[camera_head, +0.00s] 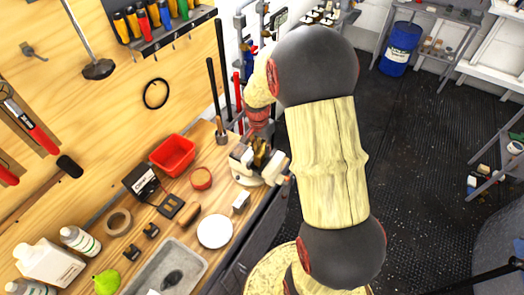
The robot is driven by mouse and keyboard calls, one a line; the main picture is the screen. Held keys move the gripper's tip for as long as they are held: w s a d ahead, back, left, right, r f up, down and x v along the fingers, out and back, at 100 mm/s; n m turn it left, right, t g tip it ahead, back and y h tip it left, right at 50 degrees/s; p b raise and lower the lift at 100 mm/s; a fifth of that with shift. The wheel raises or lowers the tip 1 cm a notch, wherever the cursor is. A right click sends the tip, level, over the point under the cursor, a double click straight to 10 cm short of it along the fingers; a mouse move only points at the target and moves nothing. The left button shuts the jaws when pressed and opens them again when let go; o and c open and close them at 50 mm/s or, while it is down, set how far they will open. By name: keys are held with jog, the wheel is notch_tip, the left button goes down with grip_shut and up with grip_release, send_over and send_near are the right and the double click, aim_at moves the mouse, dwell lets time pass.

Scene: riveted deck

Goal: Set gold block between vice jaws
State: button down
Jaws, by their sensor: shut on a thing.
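The vice (245,172) is pale and stands on the right edge of the wooden workbench, with its screw end toward the aisle. My gripper (259,146) points down from above, right over the vice jaws. It is shut on the gold block (261,157), a small gold-brown shape that shows at the jaws. The fingers and the vice partly hide the block. I cannot tell whether it rests on the vice or touches the jaw faces.
A red bin (173,155), a round red tin (201,179), a white disc (214,231) and a small pale block (241,201) lie on the bench left of and in front of the vice. Long-handled tools stand behind it. The dark floor at right is open.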

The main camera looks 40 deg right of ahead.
jog(key=shift+f, duration=0.45)
jog(key=shift+f, duration=0.15)
jog(key=c, duration=1.5)
grip_release()
jog(key=shift+c, duration=0.2)
